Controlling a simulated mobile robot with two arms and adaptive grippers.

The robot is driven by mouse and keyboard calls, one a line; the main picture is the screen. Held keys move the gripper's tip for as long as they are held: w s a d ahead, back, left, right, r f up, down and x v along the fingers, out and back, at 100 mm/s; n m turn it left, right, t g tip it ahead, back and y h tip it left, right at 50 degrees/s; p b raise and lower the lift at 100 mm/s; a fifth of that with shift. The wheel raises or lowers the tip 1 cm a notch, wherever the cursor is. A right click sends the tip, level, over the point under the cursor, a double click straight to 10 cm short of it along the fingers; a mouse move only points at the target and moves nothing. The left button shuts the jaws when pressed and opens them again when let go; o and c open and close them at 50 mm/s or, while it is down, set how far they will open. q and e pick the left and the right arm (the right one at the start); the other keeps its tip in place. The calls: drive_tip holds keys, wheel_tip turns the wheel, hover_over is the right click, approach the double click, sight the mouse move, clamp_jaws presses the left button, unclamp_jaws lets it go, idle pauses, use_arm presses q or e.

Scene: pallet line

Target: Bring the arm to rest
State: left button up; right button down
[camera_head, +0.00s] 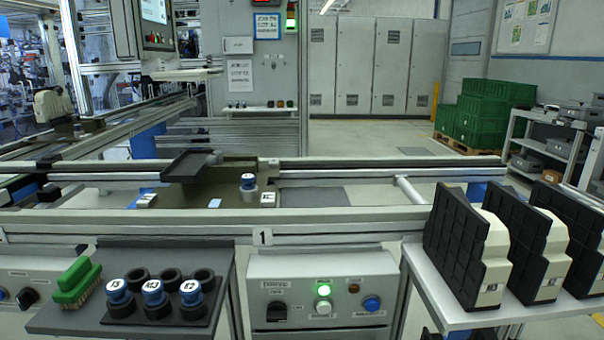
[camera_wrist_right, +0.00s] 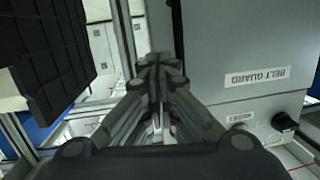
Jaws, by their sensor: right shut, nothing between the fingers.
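My right gripper (camera_wrist_right: 160,68) shows in the right wrist view, with its dark fingers closed together and nothing between them. It hangs in free space beside a grey box labelled "BELT GUARD" (camera_wrist_right: 255,78). A black ribbed panel (camera_wrist_right: 50,45) is at the left of that view, apart from the fingers. Neither arm nor gripper shows in the head view.
Black-faced units (camera_head: 456,245) stand on a shelf (camera_head: 440,305) at right. The conveyor rail (camera_head: 350,216) crosses behind.

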use_arm(q)
drive_tip(key=s+f+g+p, duration=0.1)
drive_tip(key=s+f+p, duration=0.6)
drive_tip(key=f+p, duration=0.3)
use_arm(e)
drive_tip(key=s+f+n+g+h+p, duration=0.1)
drive_tip(key=s+f+g, duration=0.6)
drive_tip(key=s+f, duration=0.7)
drive_tip(key=s+f+g+h, duration=0.1)
drive_tip(key=s+f+g, duration=0.6)
drive_tip(key=s+f, duration=0.65)
use_arm(q)
drive_tip(key=s+a+f+g+p, duration=0.1)
drive_tip(key=s+a+p, duration=0.2)
drive_tip(key=s+p, duration=0.5)
drive_tip(key=shift+s+a+f, duration=0.15)
drive_tip(key=shift+s+f, duration=0.05)
drive_tip(key=shift+s, duration=2.4)
use_arm(e)
drive_tip(key=s+d+f+g, duration=0.1)
drive_tip(key=s+d, duration=0.2)
drive_tip(key=s, duration=1.2)
drive_tip(key=shift+s+d, duration=0.2)
drive_tip(key=shift+s, duration=0.05)
